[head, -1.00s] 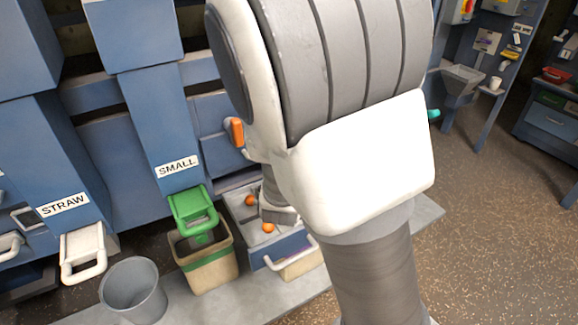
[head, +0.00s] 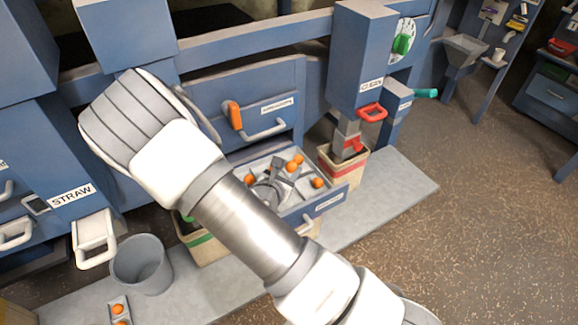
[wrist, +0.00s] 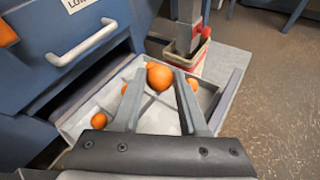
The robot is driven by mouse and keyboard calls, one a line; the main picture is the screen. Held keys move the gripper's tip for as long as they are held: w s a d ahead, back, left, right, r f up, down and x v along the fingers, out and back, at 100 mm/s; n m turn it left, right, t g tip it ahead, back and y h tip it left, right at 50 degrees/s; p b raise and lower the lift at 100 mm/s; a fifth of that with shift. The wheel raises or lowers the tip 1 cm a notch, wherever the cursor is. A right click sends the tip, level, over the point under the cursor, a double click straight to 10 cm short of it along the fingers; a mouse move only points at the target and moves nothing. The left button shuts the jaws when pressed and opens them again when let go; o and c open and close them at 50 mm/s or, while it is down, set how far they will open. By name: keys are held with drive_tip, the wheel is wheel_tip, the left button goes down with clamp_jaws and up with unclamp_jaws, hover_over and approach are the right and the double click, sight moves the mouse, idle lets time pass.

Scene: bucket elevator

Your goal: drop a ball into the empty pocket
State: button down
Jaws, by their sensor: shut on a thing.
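My gripper (wrist: 160,85) is shut on an orange ball (wrist: 160,77), which sits between the fingertips in the wrist view. The gripper is over an open blue drawer with a pale, divided tray (wrist: 75,125); the drawer also shows in the head view (head: 335,200). Other orange balls lie in its pockets: one at the near left (wrist: 99,121), one at the right (wrist: 193,83), and others partly hidden near the fingers. The pale floor between my fingers (wrist: 158,118) shows no ball. I cannot tell whether the held ball touches the tray.
An upper drawer with a handle (head: 265,130) stands behind the open one. A small tray with orange balls (head: 118,308) lies at the lower left.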

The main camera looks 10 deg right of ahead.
drive_tip(key=shift+f+b, duration=2)
drive_tip(key=shift+f, duration=0.75)
drive_tip(key=shift+c, duration=1.8)
unclamp_jaws()
drive_tip(key=p+v, duration=0.2)
drive_tip(key=v, duration=1.5)
drive_tip(key=shift+s+p, duration=0.25)
drive_tip(key=shift+p, duration=0.15)
drive_tip(key=shift+r, duration=0.15)
